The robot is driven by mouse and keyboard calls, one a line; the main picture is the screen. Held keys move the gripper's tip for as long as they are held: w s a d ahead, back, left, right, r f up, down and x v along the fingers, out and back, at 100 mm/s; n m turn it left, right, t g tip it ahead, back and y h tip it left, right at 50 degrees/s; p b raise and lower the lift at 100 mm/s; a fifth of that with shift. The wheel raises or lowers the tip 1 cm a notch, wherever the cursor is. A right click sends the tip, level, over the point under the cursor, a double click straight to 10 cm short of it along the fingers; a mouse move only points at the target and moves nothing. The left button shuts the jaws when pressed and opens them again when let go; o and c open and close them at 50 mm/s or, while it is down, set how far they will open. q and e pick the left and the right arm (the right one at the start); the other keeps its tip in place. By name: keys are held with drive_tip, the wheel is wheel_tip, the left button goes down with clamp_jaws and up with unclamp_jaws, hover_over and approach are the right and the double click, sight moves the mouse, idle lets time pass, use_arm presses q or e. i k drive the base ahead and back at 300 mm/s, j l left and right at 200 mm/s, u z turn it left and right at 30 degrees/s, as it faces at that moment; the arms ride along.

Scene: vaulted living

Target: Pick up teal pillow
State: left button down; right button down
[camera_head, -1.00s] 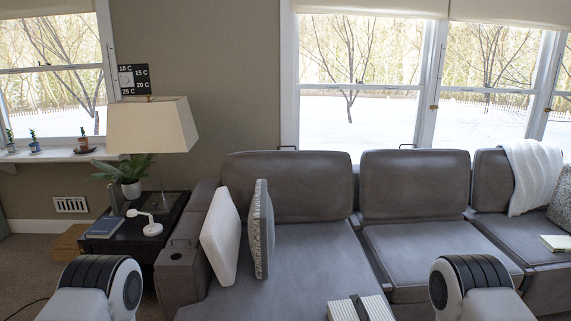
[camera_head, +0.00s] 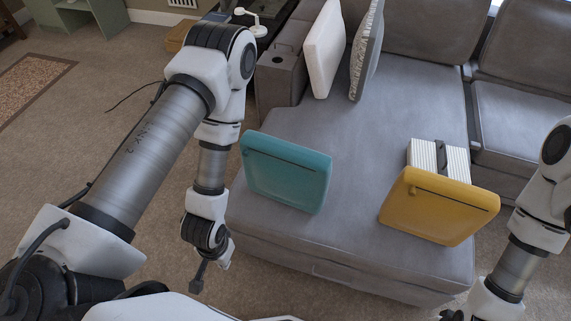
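The teal pillow (camera_head: 285,172) stands tilted on the near left part of the grey sofa's chaise, close to its front edge. My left gripper (camera_head: 201,276) points down over the carpet, left of and nearer than the pillow, apart from it. Its fingers are seen edge-on, so I cannot tell whether they are open. Neither gripper touches the teal pillow.
A yellow pillow (camera_head: 438,206) leans on the chaise to the right, before a white striped object (camera_head: 455,160). A white pillow (camera_head: 324,48) and a grey patterned pillow (camera_head: 366,52) stand by the sofa arm (camera_head: 283,65). Open carpet (camera_head: 90,130) lies left.

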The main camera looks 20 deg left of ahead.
sight(299, 177)
drive_tip(key=j+z, duration=0.4)
drive_tip(key=j, duration=0.75)
drive_tip(key=j+z, duration=0.45)
drive_tip(key=j, duration=0.75)
drive_tip(key=i+l+z, duration=0.15)
